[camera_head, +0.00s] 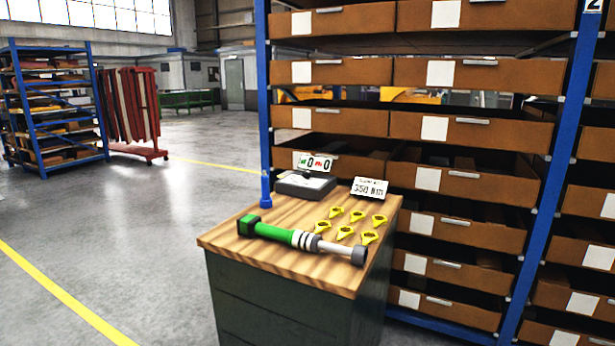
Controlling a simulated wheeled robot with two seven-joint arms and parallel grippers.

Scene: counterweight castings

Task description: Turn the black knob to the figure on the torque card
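A green torque wrench (275,233) lies across the wooden top of a cabinet, its grey-and-white shaft pointing right. A dark knob (359,255) sits on its right end, near the front edge of the top. Its setting is too small to read. The torque card (369,188) stands upright at the back right of the top. It is white with dark print that appears to read 350 Nm. Neither of my grippers is in view.
A blue rack of brown drawers (460,130) stands close behind. Open floor lies to the left.

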